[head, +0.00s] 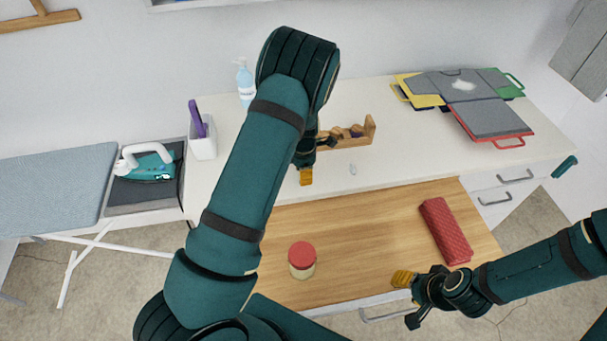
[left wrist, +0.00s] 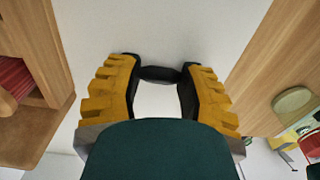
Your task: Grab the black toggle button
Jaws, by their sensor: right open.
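The black toggle button (left wrist: 160,74) is a small dark oval piece in the left wrist view. It spans the gap between the two yellow-and-black fingertips of my left gripper (left wrist: 160,68) and appears to touch both. In the head view my left gripper (head: 306,176) points down over the white counter, just behind the wooden section, and I cannot make out the button there. My right gripper (head: 408,299) is open and empty at the front edge of the wooden section, far from the button.
A small wooden rack (head: 347,137) stands behind my left gripper. A red-lidded jar (head: 302,260) and a red folded cloth (head: 445,232) are on the wooden surface (head: 360,235).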

